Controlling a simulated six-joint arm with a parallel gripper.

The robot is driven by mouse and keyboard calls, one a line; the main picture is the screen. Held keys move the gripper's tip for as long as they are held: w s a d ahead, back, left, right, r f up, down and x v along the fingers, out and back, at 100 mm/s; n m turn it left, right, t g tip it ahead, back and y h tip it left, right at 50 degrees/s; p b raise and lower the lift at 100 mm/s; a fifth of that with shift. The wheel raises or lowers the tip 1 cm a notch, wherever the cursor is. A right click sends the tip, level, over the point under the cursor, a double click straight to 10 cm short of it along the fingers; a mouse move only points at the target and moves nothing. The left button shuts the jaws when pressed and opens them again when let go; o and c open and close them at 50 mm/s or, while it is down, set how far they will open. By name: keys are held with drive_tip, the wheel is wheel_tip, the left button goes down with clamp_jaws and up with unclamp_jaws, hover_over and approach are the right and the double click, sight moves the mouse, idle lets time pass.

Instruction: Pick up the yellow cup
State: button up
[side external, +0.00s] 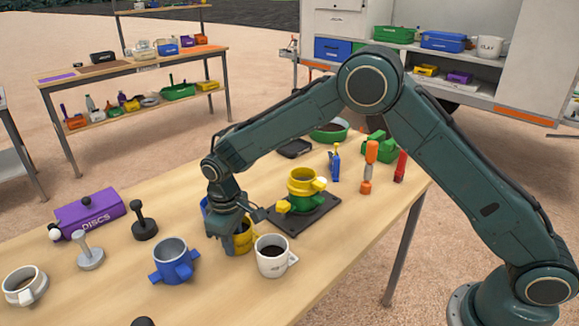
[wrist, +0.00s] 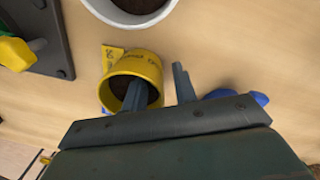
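The yellow cup (side external: 244,241) stands on the table, partly hidden by my gripper (side external: 235,222) in the side view. In the wrist view the yellow cup (wrist: 146,66) has dark contents and black lettering on its wall. My gripper (wrist: 161,84) is open at the cup's rim. One finger appears inside the cup's mouth and the other is outside, right of the wall, with a visible gap between them. Whether either finger touches the cup cannot be told. Another yellow piece (side external: 302,176) sits on a green mould (side external: 306,203) on a black plate (side external: 327,211).
A white cup (side external: 272,262) with dark contents stands close beside the yellow cup. A blue mould (side external: 174,263), grey tamper (side external: 90,257), black tamper (side external: 144,226) and purple box (side external: 91,214) stand to the left. A blue object (wrist: 240,97) lies close by the gripper.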

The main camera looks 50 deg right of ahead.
drive_tip(key=shift+f, duration=0.5)
drive_tip(key=shift+c, duration=0.5)
clamp_jaws()
